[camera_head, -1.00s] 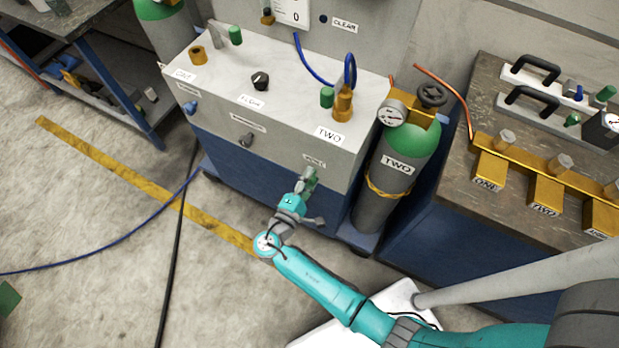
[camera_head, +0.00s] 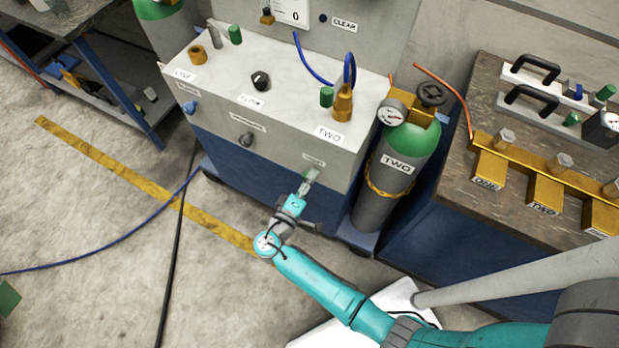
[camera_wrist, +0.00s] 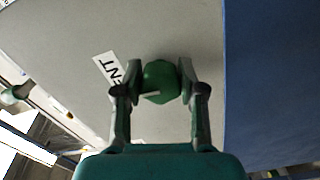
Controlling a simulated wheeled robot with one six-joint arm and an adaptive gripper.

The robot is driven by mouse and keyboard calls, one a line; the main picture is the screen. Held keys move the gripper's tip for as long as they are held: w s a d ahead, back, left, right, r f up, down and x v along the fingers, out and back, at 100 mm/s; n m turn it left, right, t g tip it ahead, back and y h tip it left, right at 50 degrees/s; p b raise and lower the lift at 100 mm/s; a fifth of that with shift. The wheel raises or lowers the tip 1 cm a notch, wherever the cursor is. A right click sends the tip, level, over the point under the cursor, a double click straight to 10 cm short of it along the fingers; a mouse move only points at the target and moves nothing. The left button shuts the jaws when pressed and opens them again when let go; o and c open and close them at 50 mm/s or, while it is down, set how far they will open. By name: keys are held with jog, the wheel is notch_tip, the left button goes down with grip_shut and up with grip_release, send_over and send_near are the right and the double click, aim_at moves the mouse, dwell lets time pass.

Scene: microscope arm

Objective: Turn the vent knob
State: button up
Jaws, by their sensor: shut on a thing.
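The vent knob (camera_wrist: 160,80) is green and sits on the grey front face of the cabinet. In the wrist view it lies between the two fingers of my gripper (camera_wrist: 160,92), which is shut on it. A white label (camera_wrist: 110,69) beside the knob shows tilted, with "ENT" readable. In the head view my gripper (camera_head: 307,182) reaches the lower right of the cabinet front, just below the small label (camera_head: 314,160). The knob (camera_head: 313,173) is small there and partly hidden by the fingers.
The cabinet top (camera_head: 290,100) carries a black flow knob (camera_head: 261,81) and a brass fitting (camera_head: 343,103) with a blue hose. A green-topped cylinder (camera_head: 400,160) stands close to the right of my gripper. A grey front knob (camera_head: 246,139) is to the left.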

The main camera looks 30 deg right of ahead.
dwell(0.3)
jog(key=o, duration=1.1)
jog(key=shift+o, duration=0.2)
jog(key=shift+a, duration=0.1)
jog(key=v, duration=1.1)
jog(key=shift+s+a, duration=0.3)
